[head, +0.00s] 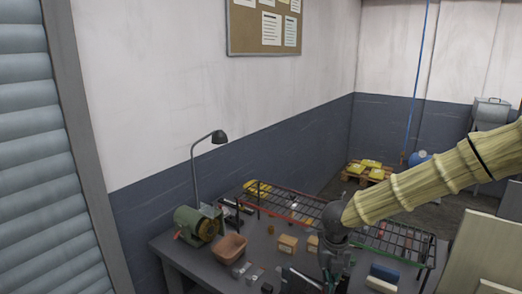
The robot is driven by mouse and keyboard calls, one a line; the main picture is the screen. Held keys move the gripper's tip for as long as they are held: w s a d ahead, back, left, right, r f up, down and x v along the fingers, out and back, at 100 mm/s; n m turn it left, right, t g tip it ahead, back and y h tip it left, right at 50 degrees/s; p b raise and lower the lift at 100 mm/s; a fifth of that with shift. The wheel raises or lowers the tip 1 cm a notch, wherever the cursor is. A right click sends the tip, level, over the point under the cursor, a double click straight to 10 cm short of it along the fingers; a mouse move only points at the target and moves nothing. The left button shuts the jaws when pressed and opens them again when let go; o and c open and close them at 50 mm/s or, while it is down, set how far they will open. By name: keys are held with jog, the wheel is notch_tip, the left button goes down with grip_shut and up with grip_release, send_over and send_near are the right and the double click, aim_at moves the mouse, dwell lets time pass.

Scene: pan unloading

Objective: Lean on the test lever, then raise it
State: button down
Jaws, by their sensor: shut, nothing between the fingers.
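My gripper (333,280) is a dark grey shape at the end of my arm, pointing down over the front of the grey workbench (190,264) near the bottom edge of the head view. It is shut with nothing in it. Its fingertips are small and hard to make out against the dark items around them. I cannot pick out the test lever with certainty; it may be among the small dark parts near my gripper or hidden behind it.
A green motor-like machine (197,226), a desk lamp (219,137) and a brown bin (231,248) stand at the bench's left. Wire racks (395,243) with red and green rails run along the back. Small boxes (287,244) and a blue block (384,272) lie around my gripper.

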jog(key=shift+f, duration=0.65)
jog(key=shift+s+f+p, duration=0.15)
jog(key=shift+f+p, duration=0.05)
jog(key=shift+p, duration=0.4)
dwell(1.8)
jog(key=shift+r+p, duration=3.2)
jog(key=shift+r, duration=0.45)
